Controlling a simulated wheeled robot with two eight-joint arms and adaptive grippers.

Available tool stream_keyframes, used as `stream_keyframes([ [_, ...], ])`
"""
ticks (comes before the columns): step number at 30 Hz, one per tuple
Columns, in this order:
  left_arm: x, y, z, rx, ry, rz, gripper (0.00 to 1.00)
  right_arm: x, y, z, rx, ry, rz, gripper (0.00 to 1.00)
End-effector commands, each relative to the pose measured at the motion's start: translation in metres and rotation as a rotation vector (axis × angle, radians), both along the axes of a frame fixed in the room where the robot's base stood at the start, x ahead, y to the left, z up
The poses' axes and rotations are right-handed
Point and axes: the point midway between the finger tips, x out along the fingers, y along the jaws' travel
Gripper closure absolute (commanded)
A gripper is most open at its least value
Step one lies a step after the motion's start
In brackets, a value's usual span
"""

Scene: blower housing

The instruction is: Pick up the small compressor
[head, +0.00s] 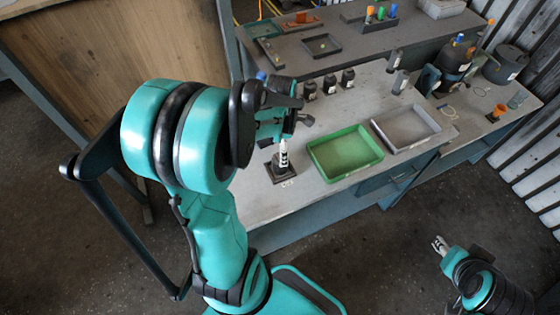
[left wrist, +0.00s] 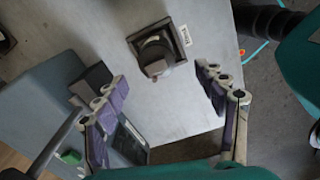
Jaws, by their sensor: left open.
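The small compressor appears to be the slim pale upright piece with dark markings (head: 283,154), standing on a square black base (head: 284,173) near the table's front left. In the left wrist view it is a round dark body with a grey top (left wrist: 157,62), on the black base with a white label beside it. My left gripper (head: 284,131) is over it, partly hidden by my arm. The left wrist view shows its fingers (left wrist: 165,95) spread wide and empty, the compressor ahead between their lines. My right gripper (head: 440,245) is low at the right, away from the table; its jaws are too small to read.
A green tray (head: 316,149) and a grey tray (head: 376,124) lie right of the base. Several dark bottles (head: 329,84) stand behind, with grey cylinders (head: 400,81) farther right. A wooden panel (head: 100,75) is at the left.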

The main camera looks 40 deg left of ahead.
Motion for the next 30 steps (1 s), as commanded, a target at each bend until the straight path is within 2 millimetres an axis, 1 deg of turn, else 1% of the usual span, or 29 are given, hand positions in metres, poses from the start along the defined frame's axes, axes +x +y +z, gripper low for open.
stream_keyframes([
  [1,0.0,0.0,-0.008,-0.001,0.001,0.004,0.29,0.0,0.0,-0.004,0.0,0.0,0.0,0.6],
  [8,0.002,0.002,-0.037,0.0,0.0,0.001,0.29,0.0,0.0,-0.014,0.0,0.0,0.0,0.6],
  [12,0.004,0.004,-0.059,0.001,-0.001,0.0,0.29,0.0,0.0,-0.023,0.0,0.0,0.0,0.6],
  [15,0.004,0.004,-0.07,0.0,-0.001,-0.001,0.29,0.0,0.0,-0.026,0.0,0.0,0.0,0.6],
  [18,0.003,0.003,-0.074,0.0,-0.001,-0.001,0.29,0.0,0.0,-0.026,0.0,0.0,0.0,0.6],
  [24,0.003,0.003,-0.074,0.0,-0.001,-0.002,0.29,0.0,0.0,-0.025,0.0,0.0,0.0,0.6],
  [26,0.003,0.003,-0.073,0.0,-0.001,-0.002,0.45,0.0,0.0,-0.025,0.0,0.0,0.0,0.6],
  [27,0.003,0.003,-0.073,0.0,-0.001,-0.002,0.55,0.0,0.0,-0.025,0.0,0.0,0.0,0.6],
  [29,0.003,0.003,-0.073,0.0,-0.001,-0.002,0.71,0.0,0.0,-0.025,0.0,0.0,0.0,0.6],
  [30,0.003,0.003,-0.073,0.0,-0.001,-0.002,0.82,0.0,0.0,-0.025,0.0,0.0,0.0,0.6],
])
